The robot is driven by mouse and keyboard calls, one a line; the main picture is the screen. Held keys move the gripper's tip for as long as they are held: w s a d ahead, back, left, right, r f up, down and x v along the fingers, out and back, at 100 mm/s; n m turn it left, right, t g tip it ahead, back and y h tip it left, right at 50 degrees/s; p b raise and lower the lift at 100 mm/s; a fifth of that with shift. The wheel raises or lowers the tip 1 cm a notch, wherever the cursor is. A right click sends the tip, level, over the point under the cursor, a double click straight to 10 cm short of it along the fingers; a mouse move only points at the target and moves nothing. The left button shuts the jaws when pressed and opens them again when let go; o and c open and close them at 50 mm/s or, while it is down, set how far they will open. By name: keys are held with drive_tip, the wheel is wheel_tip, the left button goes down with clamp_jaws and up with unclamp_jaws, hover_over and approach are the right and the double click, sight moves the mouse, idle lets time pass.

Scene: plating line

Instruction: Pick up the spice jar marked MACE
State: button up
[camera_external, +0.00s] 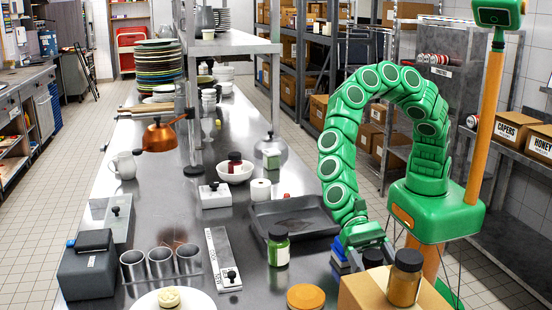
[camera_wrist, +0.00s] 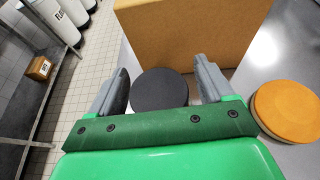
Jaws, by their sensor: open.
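My gripper (camera_external: 364,242) reaches down just behind a cardboard box. In the wrist view my gripper (camera_wrist: 161,85) is open, with a jar's round black lid (camera_wrist: 159,92) between its grey fingers; no grip on it shows. That black lid (camera_external: 373,257) also shows at the box's back edge in the external view; the jar's body and label are hidden. A green jar (camera_external: 278,249) stands on the steel counter to the left. I cannot read MACE on any jar.
The cardboard box (camera_wrist: 190,32) stands close beyond the fingers. A round orange lid (camera_wrist: 286,108) is at the right, and shows on the counter (camera_external: 305,297). A dark tray (camera_external: 292,224) lies left of my arm. Metal cups (camera_external: 160,263) stand farther left.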

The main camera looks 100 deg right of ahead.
sight(377, 259)
drive_tip(key=c, duration=1.2)
drive_tip(key=shift+r, duration=0.1)
drive_tip(key=shift+r, duration=0.25)
wheel_tip(377, 259, up, 2)
drive_tip(key=shift+r, duration=0.25)
drive_tip(key=s+d+r, duration=0.4)
drive_tip(key=s+r, duration=0.1)
drive_tip(key=s+d+r, duration=0.4)
drive_tip(key=s+d, duration=0.1)
drive_tip(key=shift+s+d+r, duration=0.15)
drive_tip(key=shift+s+r, duration=0.05)
drive_tip(key=shift+r, duration=0.2)
